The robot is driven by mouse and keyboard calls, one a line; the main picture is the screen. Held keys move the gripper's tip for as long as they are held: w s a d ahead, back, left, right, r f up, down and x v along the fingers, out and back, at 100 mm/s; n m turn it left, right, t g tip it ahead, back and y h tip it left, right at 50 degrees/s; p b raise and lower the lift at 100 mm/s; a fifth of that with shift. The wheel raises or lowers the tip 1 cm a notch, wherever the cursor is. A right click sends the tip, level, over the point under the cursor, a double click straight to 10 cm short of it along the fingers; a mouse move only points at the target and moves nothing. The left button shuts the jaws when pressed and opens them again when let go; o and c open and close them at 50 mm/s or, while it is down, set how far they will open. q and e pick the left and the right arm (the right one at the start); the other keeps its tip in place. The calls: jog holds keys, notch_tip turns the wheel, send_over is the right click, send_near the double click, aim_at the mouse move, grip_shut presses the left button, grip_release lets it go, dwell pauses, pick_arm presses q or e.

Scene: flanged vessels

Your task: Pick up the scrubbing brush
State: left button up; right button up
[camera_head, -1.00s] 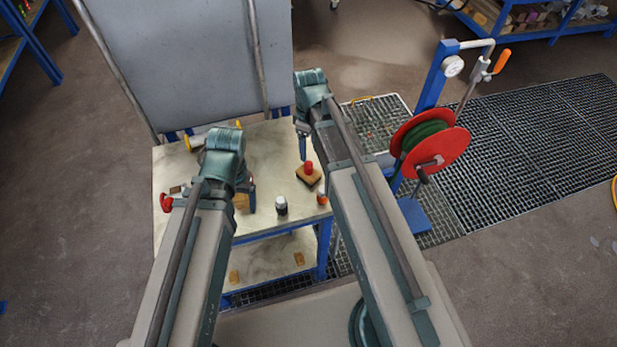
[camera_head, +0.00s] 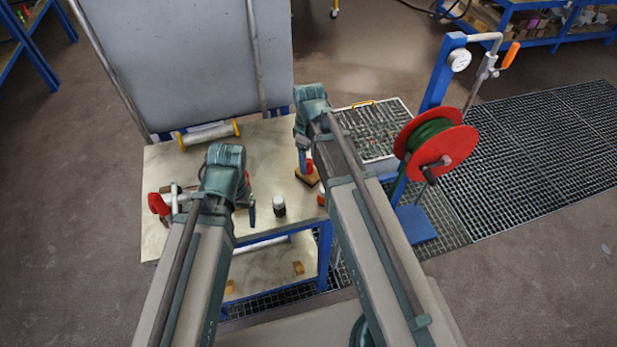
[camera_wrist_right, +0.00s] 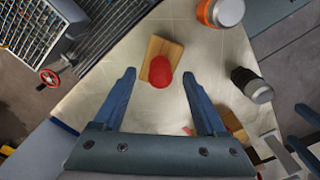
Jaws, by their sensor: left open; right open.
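The scrubbing brush is a wooden block with a round red knob (camera_wrist_right: 160,70). In the right wrist view it lies on the pale tabletop, with its knob between and just beyond my open fingertips. In the head view the brush (camera_head: 309,180) is partly hidden by my right gripper (camera_head: 305,165), which is above it. My right gripper (camera_wrist_right: 158,80) is empty, and I cannot tell its exact height over the knob. My left gripper (camera_head: 247,203) is open over the left part of the table, its fingers partly hidden by its arm.
A dark bottle with a pale top (camera_wrist_right: 252,86) and an orange-banded container (camera_wrist_right: 221,10) stand near the brush. The table (camera_head: 165,158) also holds a yellow-ended cylinder (camera_head: 208,134) and a red-ended item (camera_head: 158,204). A red hose reel (camera_head: 440,146) stands right of the table.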

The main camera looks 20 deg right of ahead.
jog(key=shift+f+b, duration=0.4)
jog(key=shift+f, duration=0.5)
jog(key=shift+r, duration=0.1)
grip_shut()
dwell(0.6)
